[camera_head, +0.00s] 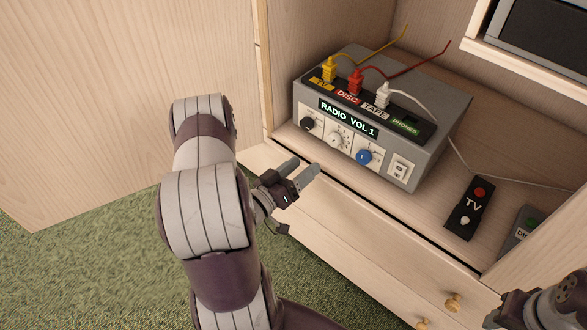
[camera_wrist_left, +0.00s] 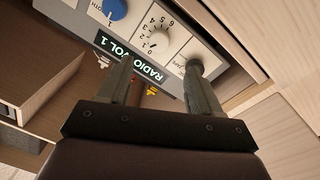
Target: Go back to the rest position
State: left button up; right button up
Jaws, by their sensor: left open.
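My left gripper (camera_head: 304,170) is open and empty just in front of the grey radio box's lower left front, apart from its knobs as far as I can tell. Its two fingers also show in the left wrist view (camera_wrist_left: 160,85), with the box's front panel beyond them. The radio box (camera_head: 440,105) stands on the cabinet shelf. Its display (camera_head: 346,118) reads "RADIO VOL 1". Below it are a black knob (camera_head: 308,124), a white dial (camera_head: 336,139), a blue knob (camera_head: 366,157) and a switch (camera_head: 400,171). My right arm (camera_head: 545,306) shows only partly at the lower right; its fingertips are not visible.
Yellow (camera_head: 329,70), red (camera_head: 355,82) and white (camera_head: 382,96) plugs sit on top of the box, with cables. Drawers with wooden knobs (camera_head: 453,301) are below. Green carpet (camera_head: 100,255) lies open at the left.

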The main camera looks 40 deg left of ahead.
pick_arm(q)
jog(key=s, duration=0.3)
jog(key=shift+a, duration=0.2)
jog(key=shift+f, duration=0.1)
jog(key=s+a+f+g+y, duration=0.35)
jog(key=s+f+g, duration=0.45)
jog(key=f+g, duration=0.45)
jog(key=w+d+r+m+g, duration=0.1)
jog(key=d+r+m+g, duration=0.3)
jog(key=d+r, duration=1.4)
notch_tip(320, 180, up, 32)
jog(key=p, duration=3.3)
jog(key=shift+w+a+h, duration=0.15)
jog(key=shift+a+h, duration=0.25)
jog(key=shift+h, duration=0.05)
